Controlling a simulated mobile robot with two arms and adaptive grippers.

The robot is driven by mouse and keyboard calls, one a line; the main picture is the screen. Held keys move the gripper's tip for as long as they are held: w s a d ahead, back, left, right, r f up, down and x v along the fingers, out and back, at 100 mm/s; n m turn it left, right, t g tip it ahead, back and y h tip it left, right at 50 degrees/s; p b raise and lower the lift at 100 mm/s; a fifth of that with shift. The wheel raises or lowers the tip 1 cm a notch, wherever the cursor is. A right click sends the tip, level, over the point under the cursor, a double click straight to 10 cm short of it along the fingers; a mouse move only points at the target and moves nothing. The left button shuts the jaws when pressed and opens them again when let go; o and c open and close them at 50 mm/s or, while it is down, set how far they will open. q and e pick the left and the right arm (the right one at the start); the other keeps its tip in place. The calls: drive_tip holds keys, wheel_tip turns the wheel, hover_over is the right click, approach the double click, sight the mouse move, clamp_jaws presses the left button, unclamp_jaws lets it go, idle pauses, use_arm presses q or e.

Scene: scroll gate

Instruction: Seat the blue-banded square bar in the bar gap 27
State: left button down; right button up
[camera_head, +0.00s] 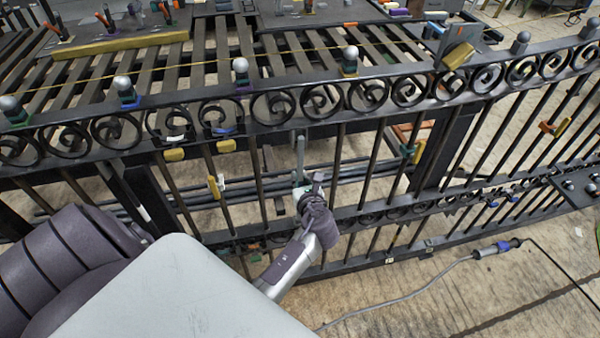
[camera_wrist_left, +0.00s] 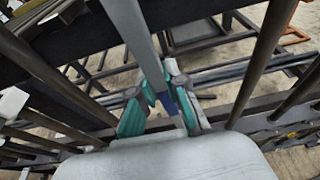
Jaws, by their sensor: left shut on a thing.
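The square bar (camera_wrist_left: 135,30) is grey, with a blue band (camera_wrist_left: 168,103) low on it in the left wrist view. My left gripper (camera_wrist_left: 166,92) is shut on it near the band, its teal pads on both sides. In the head view the bar (camera_head: 300,152) stands roughly upright above my left gripper (camera_head: 306,192), within a wide space between two dark gate bars. This wide space (camera_head: 297,170) looks like the bar gap, but I can read no number. I cannot tell whether the bar's ends touch the rails. My right gripper is out of view.
The black scroll gate has an upper rail (camera_head: 310,130) and a lower rail (camera_head: 410,203). Dark bars (camera_head: 337,165) stand close on either side. Loose long bars lie behind the gate. A cable with a grey and blue tool (camera_head: 497,248) lies on the floor at right.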

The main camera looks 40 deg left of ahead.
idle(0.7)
use_arm(q)
drive_tip(key=shift+f+b, duration=0.55)
drive_tip(key=shift+f, duration=0.3)
idle(0.4)
drive_tip(key=shift+w+a+r+g+h+p, duration=0.1)
drive_tip(key=shift+w+a+g+h+p, duration=0.2)
drive_tip(key=shift+w+a+p, duration=1)
idle(1.1)
drive_tip(key=shift+s+d+p, duration=0.35)
drive_tip(key=shift+s, duration=0.1)
drive_tip(key=c, duration=1.1)
unclamp_jaws()
drive_tip(key=v, duration=1.2)
